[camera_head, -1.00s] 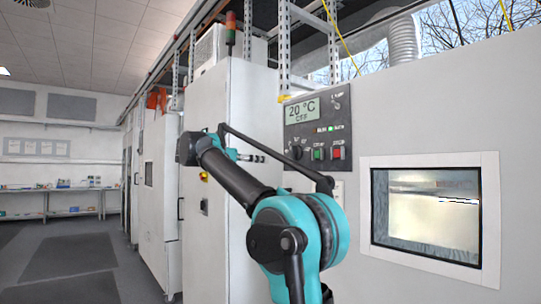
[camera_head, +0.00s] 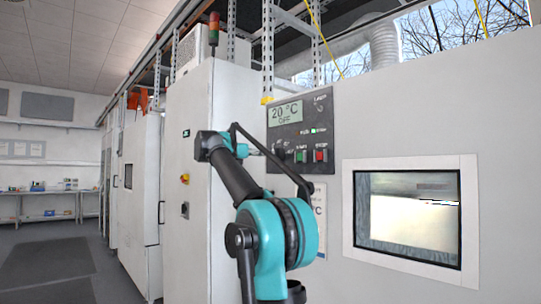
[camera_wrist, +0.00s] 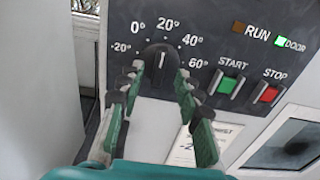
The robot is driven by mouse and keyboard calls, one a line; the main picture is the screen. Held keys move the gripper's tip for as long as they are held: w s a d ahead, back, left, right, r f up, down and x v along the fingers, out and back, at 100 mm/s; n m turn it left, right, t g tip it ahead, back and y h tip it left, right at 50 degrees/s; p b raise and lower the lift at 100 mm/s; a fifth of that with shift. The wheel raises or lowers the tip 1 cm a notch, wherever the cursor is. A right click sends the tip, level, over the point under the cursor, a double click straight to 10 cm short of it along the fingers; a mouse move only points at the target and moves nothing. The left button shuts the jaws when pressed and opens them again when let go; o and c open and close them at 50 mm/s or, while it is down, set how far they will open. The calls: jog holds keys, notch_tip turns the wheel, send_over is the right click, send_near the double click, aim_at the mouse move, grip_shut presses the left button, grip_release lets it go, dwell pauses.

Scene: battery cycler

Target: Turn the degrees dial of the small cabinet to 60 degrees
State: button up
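The degrees dial (camera_wrist: 160,62) is a black knob on the dark control panel, with marks from -20° to 60° around it. Its light pointer line appears to face up, near 20°. The dial also shows in the head view (camera_head: 279,153), partly beside my gripper (camera_head: 264,152). In the wrist view my gripper (camera_wrist: 160,74) is open, with one green-and-black finger on each side of the dial. Whether the fingers touch the knob cannot be told. The panel display (camera_head: 285,113) reads 20 °C and OFF.
Right of the dial are a green START button (camera_wrist: 228,84) and a red STOP button (camera_wrist: 267,94). The DOOR light (camera_wrist: 281,41) is lit green; the RUN light (camera_wrist: 238,27) looks dark. A window (camera_head: 408,218) is set in the cabinet front. Open floor lies at left.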

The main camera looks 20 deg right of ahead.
aim_at(276, 155)
jog(key=shift+x, duration=1.75)
jog(key=shift+c, duration=0.4)
grip_shut()
